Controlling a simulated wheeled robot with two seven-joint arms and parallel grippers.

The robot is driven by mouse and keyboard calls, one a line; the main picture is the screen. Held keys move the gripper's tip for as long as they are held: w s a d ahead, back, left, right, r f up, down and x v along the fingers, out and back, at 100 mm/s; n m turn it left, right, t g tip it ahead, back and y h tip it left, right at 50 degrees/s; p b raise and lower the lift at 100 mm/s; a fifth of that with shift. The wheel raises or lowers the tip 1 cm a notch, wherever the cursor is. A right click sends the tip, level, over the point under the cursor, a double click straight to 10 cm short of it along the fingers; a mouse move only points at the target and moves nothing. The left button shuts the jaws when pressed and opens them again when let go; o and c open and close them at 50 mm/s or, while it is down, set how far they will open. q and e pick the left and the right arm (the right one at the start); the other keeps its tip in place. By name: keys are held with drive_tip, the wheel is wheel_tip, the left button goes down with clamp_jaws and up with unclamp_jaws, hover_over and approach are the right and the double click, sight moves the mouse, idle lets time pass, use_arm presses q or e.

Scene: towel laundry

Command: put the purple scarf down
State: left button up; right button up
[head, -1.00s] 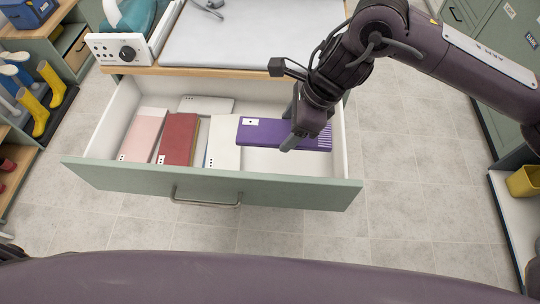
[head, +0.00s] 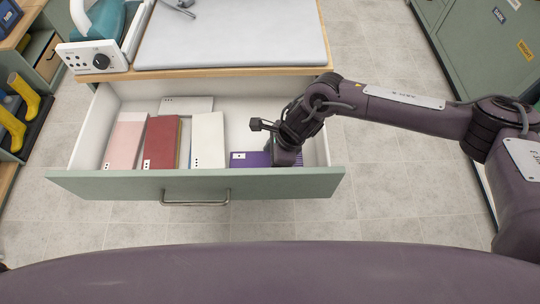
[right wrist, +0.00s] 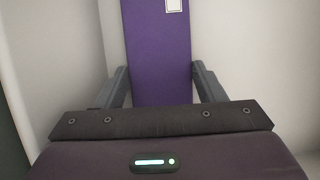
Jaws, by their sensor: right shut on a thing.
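The purple scarf (head: 248,159) is a folded flat bundle with a small white label. It lies lengthwise at the front right inside the open drawer (head: 190,184), close behind the drawer's front panel. My right gripper (head: 284,157) is over its right part, low in the drawer. In the right wrist view the purple scarf (right wrist: 158,55) runs between the two fingers of my right gripper (right wrist: 162,88), which are shut on it. The drawer front hides the scarf's lower edge, so I cannot tell whether it touches the drawer floor. My left gripper is not in view.
A pink bundle (head: 125,142), a red one (head: 161,142) and a white one (head: 208,140) lie left of the scarf. Another white one (head: 187,105) lies behind them. The drawer floor behind the scarf is clear. A counter (head: 230,35) stands above.

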drive_tip(key=shift+f, duration=0.1)
drive_tip(key=shift+f, duration=0.1)
drive_tip(key=o, duration=1)
drive_tip(key=shift+r, duration=0.3)
drive_tip(key=b+v, duration=0.1)
drive_tip(key=v, duration=1)
drive_tip(key=shift+d+r, duration=0.25)
drive_tip(key=shift+r, duration=0.1)
